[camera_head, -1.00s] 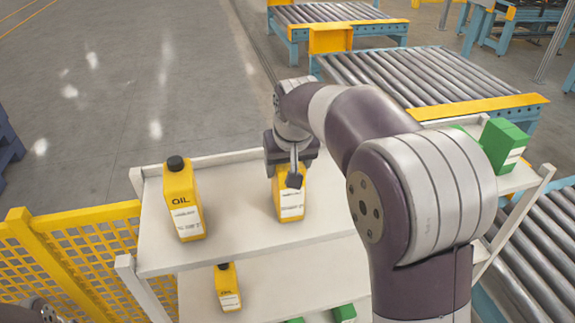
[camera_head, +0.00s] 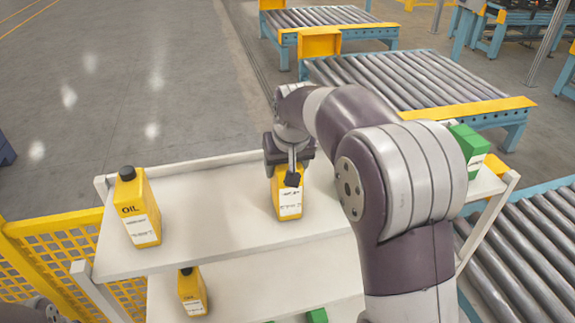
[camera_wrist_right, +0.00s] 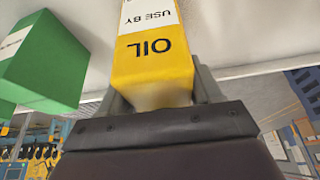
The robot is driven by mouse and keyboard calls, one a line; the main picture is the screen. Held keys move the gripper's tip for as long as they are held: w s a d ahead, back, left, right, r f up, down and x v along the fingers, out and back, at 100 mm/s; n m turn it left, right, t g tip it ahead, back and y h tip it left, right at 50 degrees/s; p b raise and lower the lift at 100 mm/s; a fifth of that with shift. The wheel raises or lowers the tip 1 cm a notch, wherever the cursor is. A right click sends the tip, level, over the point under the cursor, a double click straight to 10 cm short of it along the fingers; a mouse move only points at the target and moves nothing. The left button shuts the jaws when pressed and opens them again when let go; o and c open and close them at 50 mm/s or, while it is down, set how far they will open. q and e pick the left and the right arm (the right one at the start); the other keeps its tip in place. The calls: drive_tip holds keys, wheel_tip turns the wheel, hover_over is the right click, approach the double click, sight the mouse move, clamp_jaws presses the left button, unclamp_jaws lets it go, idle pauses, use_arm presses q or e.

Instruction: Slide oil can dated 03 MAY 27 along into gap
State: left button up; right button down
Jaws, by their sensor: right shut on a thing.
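A yellow oil can (camera_head: 286,204) stands upright on the top shelf, and my right gripper (camera_head: 290,168) is shut on its upper part from above. In the right wrist view the same can (camera_wrist_right: 155,55) shows "OIL" and "USE BY" between the fingers of my right gripper (camera_wrist_right: 160,95); its date is out of frame. Another yellow oil can (camera_head: 138,210) stands upright at the left end of the top shelf, its label too small to read. Bare shelf lies between the two cans. My left gripper is not seen; only a bit of my left arm shows at the lower left corner.
A white shelf unit (camera_head: 215,234) holds the cans. A green box (camera_head: 468,147) stands at its right end; a green box (camera_wrist_right: 42,62) shows in the wrist view. The lower shelf has a yellow can (camera_head: 192,292) and a green top (camera_head: 317,316). A yellow mesh fence (camera_head: 60,255) is left.

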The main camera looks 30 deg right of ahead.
drive_tip(key=shift+d, duration=0.1)
drive_tip(key=shift+c, duration=0.6)
unclamp_jaws()
drive_tip(key=b+v, duration=0.1)
drive_tip(key=v, duration=0.4)
drive_tip(key=shift+b, duration=0.3)
drive_tip(key=p+v, duration=0.6)
drive_tip(key=v, duration=0.1)
drive_tip(key=shift+s+r, duration=0.15)
drive_tip(key=shift+r, duration=0.2)
